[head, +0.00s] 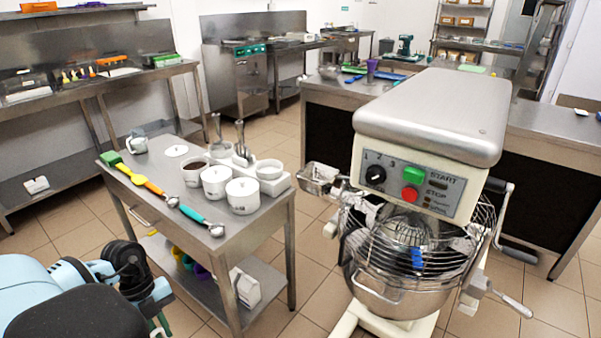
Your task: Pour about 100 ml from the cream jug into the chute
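A small grey metal jug-like vessel (137,144) stands at the far left corner of the steel cart; it may be the cream jug, but I cannot see what is in it. The chute (318,178) is a small metal trough at the left side of the mixer's wire guard, above the steel bowl (385,290). My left arm comes in at the bottom left in light blue and black, apart from the cart. No fingertips of my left gripper are visible. My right gripper is out of the picture.
The steel cart (150,207) carries white lidded pots (242,194), a brown-filled pot (195,171), coloured scoops (203,221) and a white holder with upright metal tools (243,155). The mixer (435,115) has a crank handle (500,215) at its right. Tiled floor separates cart and mixer.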

